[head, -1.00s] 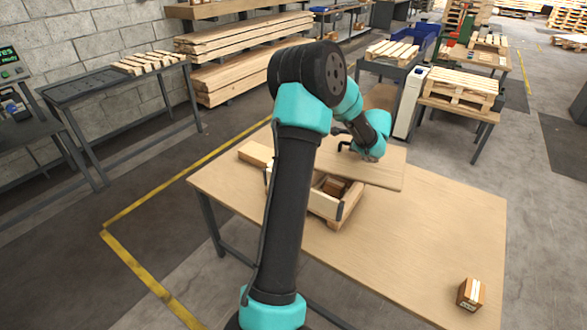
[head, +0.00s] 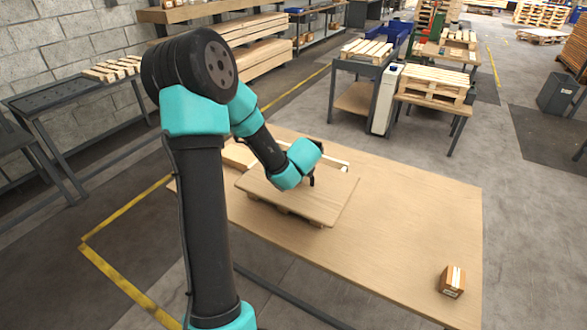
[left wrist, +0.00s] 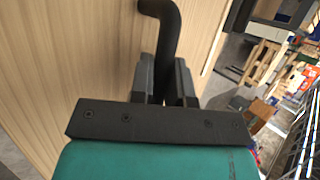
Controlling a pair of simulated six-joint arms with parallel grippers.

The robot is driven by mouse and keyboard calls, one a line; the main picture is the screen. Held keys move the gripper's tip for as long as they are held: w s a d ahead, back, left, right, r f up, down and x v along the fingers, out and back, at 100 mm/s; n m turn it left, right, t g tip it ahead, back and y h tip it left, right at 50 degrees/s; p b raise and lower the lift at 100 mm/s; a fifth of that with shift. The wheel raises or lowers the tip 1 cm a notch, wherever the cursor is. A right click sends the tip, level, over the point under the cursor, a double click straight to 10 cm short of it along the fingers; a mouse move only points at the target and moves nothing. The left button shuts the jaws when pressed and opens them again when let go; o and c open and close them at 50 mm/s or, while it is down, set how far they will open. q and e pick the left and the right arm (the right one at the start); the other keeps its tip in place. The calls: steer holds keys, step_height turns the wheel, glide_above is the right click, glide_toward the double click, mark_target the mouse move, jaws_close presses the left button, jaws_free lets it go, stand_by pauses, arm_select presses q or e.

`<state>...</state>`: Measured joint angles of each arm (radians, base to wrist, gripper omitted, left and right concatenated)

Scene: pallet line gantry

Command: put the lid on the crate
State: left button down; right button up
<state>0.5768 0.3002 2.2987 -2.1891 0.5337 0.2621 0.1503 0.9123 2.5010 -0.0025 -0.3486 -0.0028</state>
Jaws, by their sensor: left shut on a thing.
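The lid (head: 285,197) is a flat pale wooden board with a dark handle. It hangs over or lies on the crate in the head view; I cannot tell if they touch. The lid hides most of the crate, whose pale far rim (head: 337,163) shows past the lid's far edge. My left gripper (head: 312,181) is shut on the lid's handle. In the left wrist view the black bent handle (left wrist: 170,35) passes between the fingers of the gripper (left wrist: 168,75), with the lid's wood (left wrist: 80,50) behind. My right gripper is in no view.
The crate is on a wooden table (head: 400,230), mostly clear on its right side. A small brown box (head: 452,281) sits near the right front. A wooden block (head: 238,155) lies left of the crate. Side tables with pallets (head: 435,83) stand behind.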

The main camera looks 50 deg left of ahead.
arm_select(q)
steer(key=w+a+f, duration=0.1)
steer(key=w+a, duration=0.9)
steer(key=a, duration=0.2)
steer(key=shift+w+f, duration=0.2)
steer(key=shift+w, duration=0.1)
steer(key=shift+f, duration=1.75)
steer(key=shift+f, duration=0.4)
steer(key=c, duration=1.1)
jaws_free()
steer(key=shift+r, duration=0.1)
